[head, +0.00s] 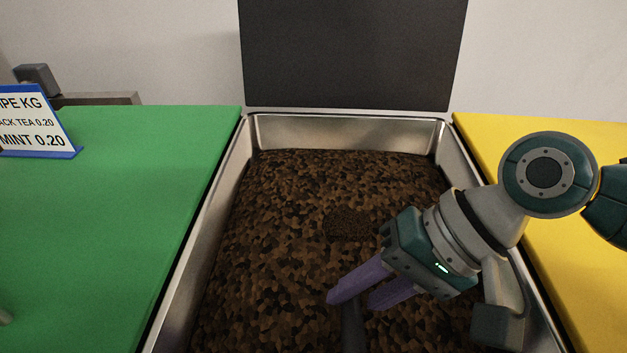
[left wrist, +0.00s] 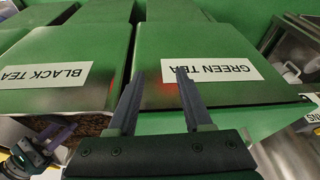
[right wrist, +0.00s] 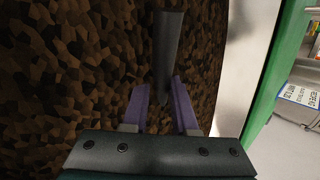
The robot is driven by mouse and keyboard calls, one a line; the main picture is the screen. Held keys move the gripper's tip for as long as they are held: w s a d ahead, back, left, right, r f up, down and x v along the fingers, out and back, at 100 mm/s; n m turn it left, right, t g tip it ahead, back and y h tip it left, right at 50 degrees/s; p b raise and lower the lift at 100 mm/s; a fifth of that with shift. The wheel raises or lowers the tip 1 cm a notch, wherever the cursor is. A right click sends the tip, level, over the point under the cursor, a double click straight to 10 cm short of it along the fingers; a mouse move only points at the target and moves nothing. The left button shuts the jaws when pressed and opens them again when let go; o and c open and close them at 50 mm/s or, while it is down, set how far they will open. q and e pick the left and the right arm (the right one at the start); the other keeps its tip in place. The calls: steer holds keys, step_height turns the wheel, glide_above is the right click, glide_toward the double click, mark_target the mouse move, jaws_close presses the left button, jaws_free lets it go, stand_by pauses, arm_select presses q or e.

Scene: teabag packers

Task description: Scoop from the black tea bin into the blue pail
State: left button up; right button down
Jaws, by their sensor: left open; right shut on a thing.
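The black tea bin (head: 180,292) is a steel-rimmed bin full of brown-black tea (head: 290,190). My right gripper (head: 350,296) is over the tea at the lower right, its purple fingers shut on a dark handle (head: 352,328). The round handle (right wrist: 168,45) also shows between the fingers in the right wrist view; no scoop bowl can be made out clearly. A finer, darker patch (head: 348,224) lies on the tea beyond the fingers. My left gripper (left wrist: 156,86) is open and empty, before green panels labelled BLACK TEA and GREEN TEA. The blue pail is not in view.
A dark upright panel (head: 352,50) stands behind the bin. A green surface (head: 120,215) lies left, carrying a price sign (head: 35,122); a yellow surface (head: 575,255) lies right. The steel walls border the tea. Shelves (right wrist: 305,72) show at the right wrist view's edge.

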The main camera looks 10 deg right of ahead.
steer(key=shift+s, duration=0.1)
steer(key=shift+f+b, duration=0.15)
steer(key=shift+b, duration=0.35)
step_height(320, 180, up, 27)
steer(key=p, duration=2.9)
